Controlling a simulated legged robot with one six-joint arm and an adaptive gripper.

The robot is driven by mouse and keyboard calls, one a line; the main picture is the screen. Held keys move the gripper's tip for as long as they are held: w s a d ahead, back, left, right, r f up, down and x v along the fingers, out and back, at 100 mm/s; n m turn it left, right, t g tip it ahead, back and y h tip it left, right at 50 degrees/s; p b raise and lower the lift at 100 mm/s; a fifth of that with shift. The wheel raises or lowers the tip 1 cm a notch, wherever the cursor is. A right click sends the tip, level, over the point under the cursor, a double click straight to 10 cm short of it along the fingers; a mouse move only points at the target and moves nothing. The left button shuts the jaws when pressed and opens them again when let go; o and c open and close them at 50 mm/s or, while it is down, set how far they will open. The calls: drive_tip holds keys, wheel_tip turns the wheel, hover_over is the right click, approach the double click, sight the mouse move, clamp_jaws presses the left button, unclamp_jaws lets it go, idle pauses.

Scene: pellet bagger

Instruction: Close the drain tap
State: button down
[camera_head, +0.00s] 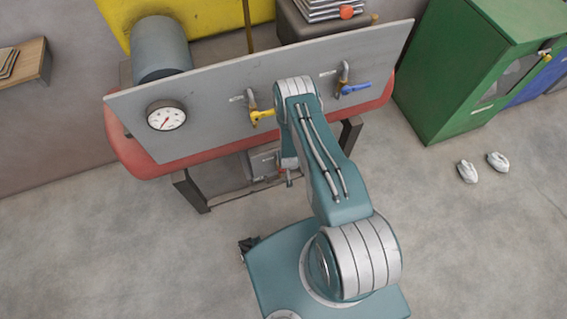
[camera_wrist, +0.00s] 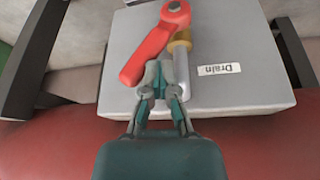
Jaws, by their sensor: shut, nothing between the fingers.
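The drain tap has a red lever (camera_wrist: 158,43), a brass body (camera_wrist: 181,41) and a silver pipe (camera_wrist: 182,72) in the wrist view. A label reading "Drain" (camera_wrist: 219,69) is to its right on a grey box. The lever slants from its pivot at the top down to the lower left, at an angle to the pipe. My gripper (camera_wrist: 158,66) is shut and empty, its tips beside the lever's free end, between it and the pipe. I cannot tell if they touch.
A red tank (camera_head: 140,160) and grey panel (camera_head: 215,95) stand over the grey box (camera_head: 262,161). The panel carries a gauge (camera_head: 165,117), a yellow-handled tap (camera_head: 262,115) and a blue-handled tap (camera_head: 354,88). A green cabinet (camera_head: 450,85) stands right. The floor in front is mostly clear.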

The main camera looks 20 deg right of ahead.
drive_tip(key=shift+d+f, duration=0.25)
drive_tip(key=shift+d, duration=0.4)
drive_tip(key=shift+d+f, duration=0.25)
drive_tip(key=shift+d, duration=0.4)
drive_tip(key=shift+d+f, duration=1.65)
drive_tip(key=shift+f, duration=0.2)
drive_tip(key=shift+s+a+f, duration=0.1)
drive_tip(key=shift+a+f, duration=0.05)
